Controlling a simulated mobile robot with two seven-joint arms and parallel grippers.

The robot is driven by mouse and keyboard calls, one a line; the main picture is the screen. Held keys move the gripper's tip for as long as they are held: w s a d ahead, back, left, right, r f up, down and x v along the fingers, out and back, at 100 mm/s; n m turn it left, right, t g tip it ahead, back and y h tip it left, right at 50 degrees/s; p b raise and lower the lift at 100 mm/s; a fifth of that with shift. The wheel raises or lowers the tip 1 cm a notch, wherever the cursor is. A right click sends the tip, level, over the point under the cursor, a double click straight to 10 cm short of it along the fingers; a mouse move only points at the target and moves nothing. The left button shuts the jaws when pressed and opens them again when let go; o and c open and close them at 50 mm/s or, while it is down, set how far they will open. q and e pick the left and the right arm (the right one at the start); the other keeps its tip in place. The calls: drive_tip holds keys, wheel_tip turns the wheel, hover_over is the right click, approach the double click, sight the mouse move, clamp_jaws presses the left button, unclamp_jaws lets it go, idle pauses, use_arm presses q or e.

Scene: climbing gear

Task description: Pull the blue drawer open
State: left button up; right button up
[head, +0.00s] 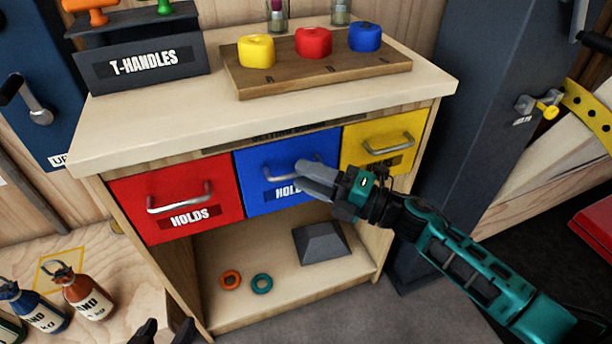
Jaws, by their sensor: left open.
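The blue drawer (247,167) is the middle of three drawers in the wooden cabinet. Its front looks flush with its neighbours. Its silver bar handle (277,182) is partly hidden by my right gripper (299,178). The grey fingers of that gripper are at the right part of the handle, one above the other. I cannot tell whether they are closed on it. My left gripper (164,333) shows only its dark fingertips at the bottom edge, apart and empty, in front of the cabinet.
A red drawer (130,195) and a yellow drawer (366,135) flank the blue one. Below is an open shelf (240,310) with two rings and a grey block (322,243). Bottles (84,296) stand at the lower left. A dark grey post (455,150) stands right of the cabinet.

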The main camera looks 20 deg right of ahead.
drive_tip(key=shift+w+a, duration=0.35)
drive_tip(key=shift+a, duration=0.05)
clamp_jaws()
idle(0.4)
